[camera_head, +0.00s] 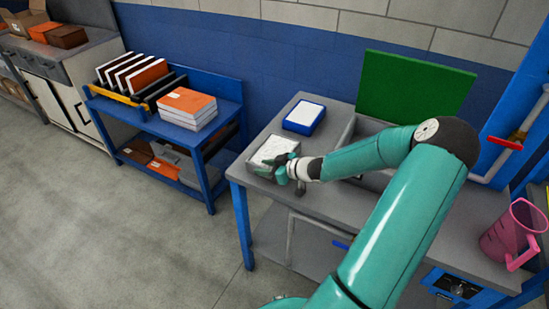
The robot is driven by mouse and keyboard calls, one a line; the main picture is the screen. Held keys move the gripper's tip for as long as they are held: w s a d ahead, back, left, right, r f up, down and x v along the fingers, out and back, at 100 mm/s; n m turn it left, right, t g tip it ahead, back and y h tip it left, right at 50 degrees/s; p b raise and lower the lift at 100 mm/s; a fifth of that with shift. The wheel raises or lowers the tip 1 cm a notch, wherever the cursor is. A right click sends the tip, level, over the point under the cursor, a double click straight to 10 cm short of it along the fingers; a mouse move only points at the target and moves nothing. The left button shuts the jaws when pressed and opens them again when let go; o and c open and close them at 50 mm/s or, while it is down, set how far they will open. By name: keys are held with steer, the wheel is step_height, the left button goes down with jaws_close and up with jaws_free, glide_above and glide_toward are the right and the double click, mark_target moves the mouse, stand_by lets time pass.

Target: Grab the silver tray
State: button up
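A small silver-grey tray (272,148) with a pale top lies near the left end of the grey worktable. My teal arm reaches in from the lower right and hides part of the worktable.
A blue tray with a white top (304,117) lies behind the silver one. A green panel (412,86) stands at the back above a sunken basin. A pink jug (511,236) stands at the right. A blue cart (150,126) with books stands left; the floor in front is clear.

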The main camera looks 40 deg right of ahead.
jaws_close()
steer(key=shift+r, duration=0.2)
steer(key=shift+r, duration=1)
steer(key=s+a+r, duration=0.2)
steer(key=s+r, duration=0.3)
steer(key=s, duration=0.1)
steer(key=s+a+r, duration=0.2)
steer(key=s+r, duration=0.3)
steer(key=s, duration=0.2)
steer(key=shift+a+r, duration=0.3)
